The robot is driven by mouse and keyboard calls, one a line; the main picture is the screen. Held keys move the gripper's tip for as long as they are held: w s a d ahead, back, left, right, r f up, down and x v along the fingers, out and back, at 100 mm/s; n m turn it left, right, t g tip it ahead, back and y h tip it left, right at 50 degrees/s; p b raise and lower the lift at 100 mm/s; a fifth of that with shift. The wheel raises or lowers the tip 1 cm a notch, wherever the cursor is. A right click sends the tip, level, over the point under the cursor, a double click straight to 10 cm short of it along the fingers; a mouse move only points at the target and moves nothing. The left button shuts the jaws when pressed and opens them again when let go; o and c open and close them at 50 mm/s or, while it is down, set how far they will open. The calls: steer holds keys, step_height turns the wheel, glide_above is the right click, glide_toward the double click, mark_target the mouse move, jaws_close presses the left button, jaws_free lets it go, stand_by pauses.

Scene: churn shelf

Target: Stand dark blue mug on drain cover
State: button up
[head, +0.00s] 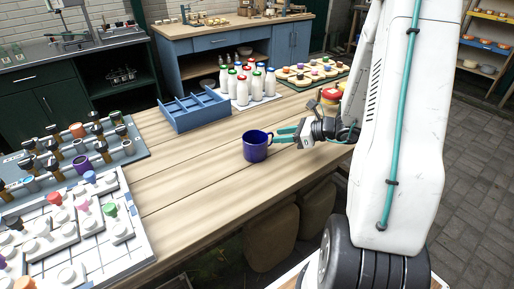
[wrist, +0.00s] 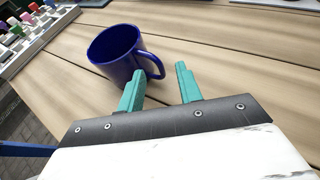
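The dark blue mug (head: 255,150) stands upright on the wooden table. It also shows in the wrist view (wrist: 112,50), with its handle toward my gripper. My gripper (head: 280,135) is just to the right of the mug in the head view, low over the table. In the wrist view my gripper (wrist: 160,72) has its teal fingers apart, with the mug's handle in front of the gap between them. Nothing is held. I cannot make out a drain cover in either view.
A blue divided crate (head: 196,112), white bottles (head: 257,83) on a tray and a green board with round pieces (head: 312,72) stand behind the mug. Peg boards (head: 75,235) fill the table's left end. The tabletop left of and in front of the mug is clear.

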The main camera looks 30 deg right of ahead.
steer(key=shift+x, duration=0.8)
jaws_close()
steer(key=shift+r, duration=0.2)
steer(key=shift+r, duration=0.55)
step_height(320, 180, up, 2)
steer(key=shift+r, duration=0.1)
steer(key=s+d+r, duration=0.1)
steer(key=s+d, duration=0.8)
steer(key=s, duration=0.4)
steer(key=shift+s+r, duration=0.2)
